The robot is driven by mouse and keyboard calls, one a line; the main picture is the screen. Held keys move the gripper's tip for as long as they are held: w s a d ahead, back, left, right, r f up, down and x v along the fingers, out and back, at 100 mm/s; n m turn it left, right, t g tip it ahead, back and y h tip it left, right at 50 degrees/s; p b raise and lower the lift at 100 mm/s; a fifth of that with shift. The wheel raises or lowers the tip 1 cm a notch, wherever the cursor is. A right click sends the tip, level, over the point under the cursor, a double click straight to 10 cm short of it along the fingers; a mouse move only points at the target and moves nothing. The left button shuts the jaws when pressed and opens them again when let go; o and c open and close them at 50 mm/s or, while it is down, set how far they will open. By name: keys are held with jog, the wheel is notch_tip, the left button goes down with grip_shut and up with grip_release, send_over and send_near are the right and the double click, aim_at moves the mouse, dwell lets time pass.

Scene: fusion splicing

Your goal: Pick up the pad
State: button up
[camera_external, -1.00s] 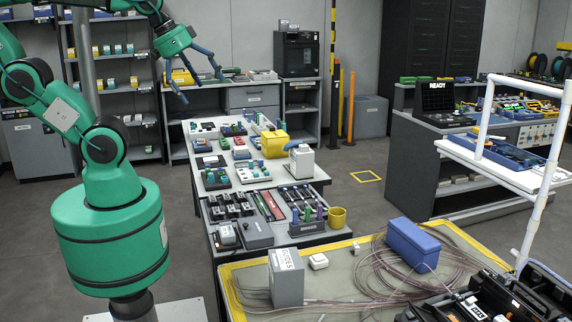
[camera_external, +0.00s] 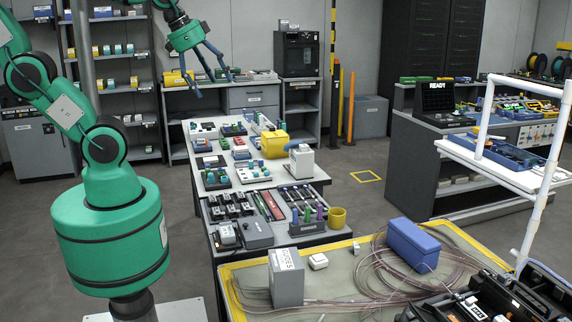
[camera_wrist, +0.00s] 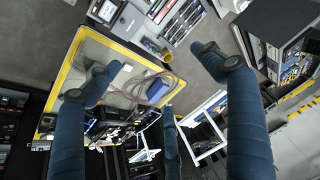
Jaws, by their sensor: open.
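My gripper (camera_external: 211,82) is open and empty, raised high above the back end of the long grey workbench in the external view. Its blue fingers are spread and point down. In the wrist view, my gripper (camera_wrist: 160,88) shows its spread fingers with nothing between them. No object is clearly recognisable as the pad. A small white block (camera_external: 318,261) lies on the yellow-edged mat, right of the grey box, far from my gripper. I cannot tell whether this block is the pad.
The yellow-edged mat (camera_external: 238,300) also bears a grey box (camera_external: 286,278), a blue box (camera_external: 412,245) and coiled clear tubing (camera_external: 375,275). A yellow cup (camera_external: 337,218) and tool racks stand on the workbench behind. A white frame (camera_external: 540,190) rises at the right. Open floor lies right of the workbench.

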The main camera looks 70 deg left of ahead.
aim_at(211, 159)
jog(key=w+a+f+m+g+y, duration=0.1)
jog(key=w+a+m, duration=0.2)
jog(key=w+a, duration=0.65)
jog(key=w+a+f+m+g, duration=0.1)
jog(key=w+a+f+m, duration=0.15)
jog(key=w+a, duration=0.65)
jog(key=a+f+m+g, duration=0.1)
jog(key=a+f+m, duration=0.25)
jog(key=a, duration=1.05)
jog(key=s+a+f+m+g, duration=0.1)
jog(key=a+f+m, duration=0.1)
jog(key=a+f, duration=0.55)
jog(key=s+a+f+m, duration=0.1)
jog(key=a+f, duration=0.4)
jog(key=a, duration=0.6)
jog(key=s+a+f+m, duration=0.2)
jog(key=s+a+f, duration=0.3)
jog(key=a+f, duration=0.3)
jog(key=s+a+f+m+g+h, duration=0.1)
jog(key=s+a+f+m, duration=0.1)
jog(key=s+a+f, duration=0.4)
jog(key=a+f, duration=0.2)
jog(key=a, duration=0.1)
jog(key=shift+s+a+f+m+p, duration=0.2)
jog(key=shift+a+f+m+p, duration=0.1)
jog(key=shift+a+f+m, duration=0.1)
